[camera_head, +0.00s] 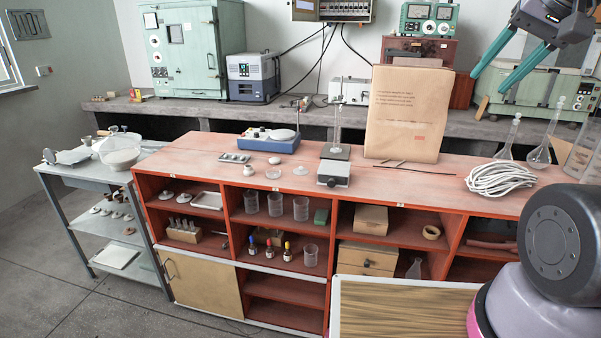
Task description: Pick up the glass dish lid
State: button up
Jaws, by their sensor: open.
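Several small pale items lie on the red-topped bench (200,155), left of the grey stand base. Two are flat, round, glassy pieces: one (300,170) near the stand base and one (273,173) further left. Either could be the glass dish lid; they are too small to tell which. My gripper (489,82) is at the upper right, with two long teal fingers spread apart and nothing between them. It is up in the air, far to the right of these pieces and touching nothing.
A blue stirrer (268,142), a stand with a glass cylinder (336,130), a large brown paper bag (405,115), a white cable coil (500,178) and glass flasks (540,152) stand on the bench. The bench's front left top is clear.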

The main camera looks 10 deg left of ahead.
aim_at(300, 171)
jog(key=i+j+u, duration=0.2)
jog(key=i+j, duration=0.2)
jog(key=i+j+u, duration=0.2)
jog(key=i, duration=0.25)
jog(key=j, duration=0.1)
